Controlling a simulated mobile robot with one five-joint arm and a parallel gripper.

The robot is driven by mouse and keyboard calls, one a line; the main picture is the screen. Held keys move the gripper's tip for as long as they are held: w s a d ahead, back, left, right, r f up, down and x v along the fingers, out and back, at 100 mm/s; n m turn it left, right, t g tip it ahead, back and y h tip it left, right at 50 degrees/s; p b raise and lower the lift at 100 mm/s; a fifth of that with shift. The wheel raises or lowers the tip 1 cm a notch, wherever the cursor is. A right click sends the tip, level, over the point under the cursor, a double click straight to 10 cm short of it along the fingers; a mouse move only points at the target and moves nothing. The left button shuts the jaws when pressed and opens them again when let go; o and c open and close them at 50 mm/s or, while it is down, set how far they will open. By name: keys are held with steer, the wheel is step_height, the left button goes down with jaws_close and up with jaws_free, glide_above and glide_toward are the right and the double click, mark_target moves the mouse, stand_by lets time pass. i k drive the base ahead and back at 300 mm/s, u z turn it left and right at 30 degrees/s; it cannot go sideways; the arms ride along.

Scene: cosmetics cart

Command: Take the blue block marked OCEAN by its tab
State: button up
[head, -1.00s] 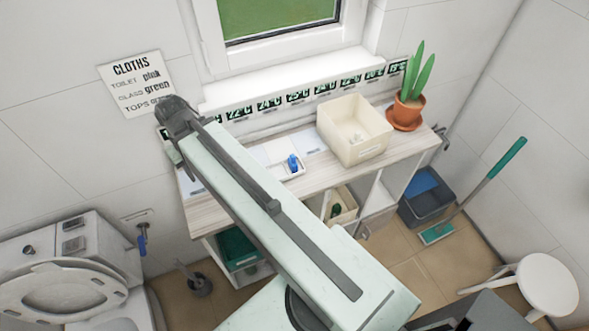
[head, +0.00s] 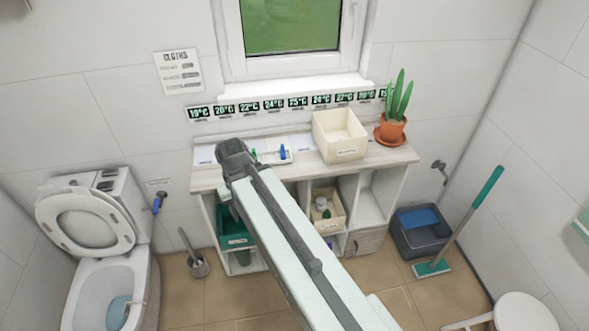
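A small blue block (head: 283,152) stands on a white tray (head: 270,159) on top of the wooden shelf unit. Its marking and tab are too small to make out. A small green item (head: 254,153) shows at the tray's left, partly behind my arm. The dark end of my arm (head: 232,155) is in front of the shelf top's left part, left of the blue block and apart from it in the picture. My gripper's fingers cannot be made out there, and nothing held is visible.
A cream bin (head: 340,137) stands right of the tray, with a potted plant (head: 392,130) beyond it. Temperature labels (head: 297,102) line the wall behind. A toilet (head: 103,255) is at left; a bucket (head: 421,236), mop (head: 470,220) and white stool (head: 513,314) are at right.

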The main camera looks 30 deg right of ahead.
mark_target(282, 152)
steer(key=u, duration=0.45)
steer(key=i, duration=1.1)
steer(key=u, duration=0.6)
steer(key=k, duration=0.85)
steer(key=u, duration=0.15)
steer(key=i, duration=0.9)
steer(key=z, duration=0.1)
